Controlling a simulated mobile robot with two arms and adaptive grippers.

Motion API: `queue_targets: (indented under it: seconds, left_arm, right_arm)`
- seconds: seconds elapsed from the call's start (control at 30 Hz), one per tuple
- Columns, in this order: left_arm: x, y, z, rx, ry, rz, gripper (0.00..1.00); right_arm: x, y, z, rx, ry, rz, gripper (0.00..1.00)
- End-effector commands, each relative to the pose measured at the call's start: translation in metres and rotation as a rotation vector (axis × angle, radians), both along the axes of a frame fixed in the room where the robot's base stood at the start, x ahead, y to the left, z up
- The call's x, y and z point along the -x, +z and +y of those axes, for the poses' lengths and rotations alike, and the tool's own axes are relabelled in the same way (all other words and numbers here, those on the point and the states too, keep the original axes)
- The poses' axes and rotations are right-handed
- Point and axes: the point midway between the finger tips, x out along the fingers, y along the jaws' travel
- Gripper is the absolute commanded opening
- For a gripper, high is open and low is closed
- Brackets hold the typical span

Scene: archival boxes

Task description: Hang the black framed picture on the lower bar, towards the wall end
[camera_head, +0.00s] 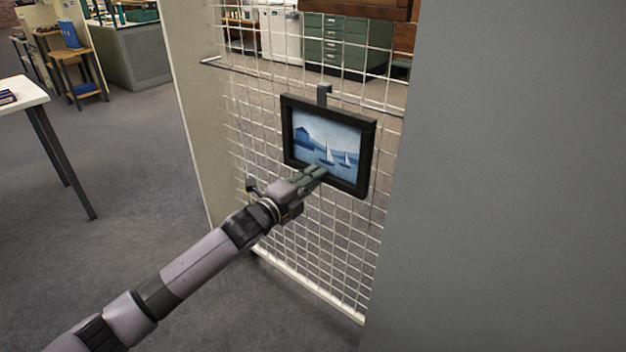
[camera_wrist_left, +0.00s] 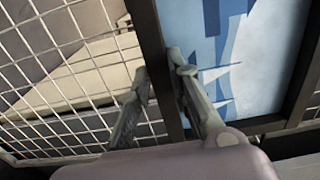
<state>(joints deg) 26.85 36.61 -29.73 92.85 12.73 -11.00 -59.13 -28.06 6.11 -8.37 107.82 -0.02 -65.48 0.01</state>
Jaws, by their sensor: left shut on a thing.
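The black framed picture (camera_head: 369,160) shows sailboats on blue water and hangs upright in front of the white wire grid. A dark hook (camera_head: 323,93) rises from its top edge, level with a thin bar (camera_head: 238,68) that runs across the grid. I cannot tell whether the hook rests over the bar. My left gripper (camera_head: 316,173) is shut on the frame's lower part. In the left wrist view its fingers (camera_wrist_left: 165,85) lie on either side of one frame member (camera_wrist_left: 147,35). My right gripper is not in view.
The white wire grid (camera_head: 310,245) stands between a beige panel (camera_head: 190,110) on the left and a large grey wall (camera_head: 520,180) on the right. A white table (camera_head: 22,93) is at far left. Green drawers (camera_head: 335,40) stand behind the grid.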

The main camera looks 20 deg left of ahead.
Motion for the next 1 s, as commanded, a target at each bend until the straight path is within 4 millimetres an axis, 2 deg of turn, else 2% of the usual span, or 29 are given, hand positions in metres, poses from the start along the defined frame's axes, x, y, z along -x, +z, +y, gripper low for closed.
queue_targets:
  seconds: [1.0]
  left_arm:
    - [-0.025, 0.003, -0.01, 0.002, -0.002, -0.007, 0.0]
  right_arm:
    - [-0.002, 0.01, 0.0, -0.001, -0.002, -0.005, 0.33]
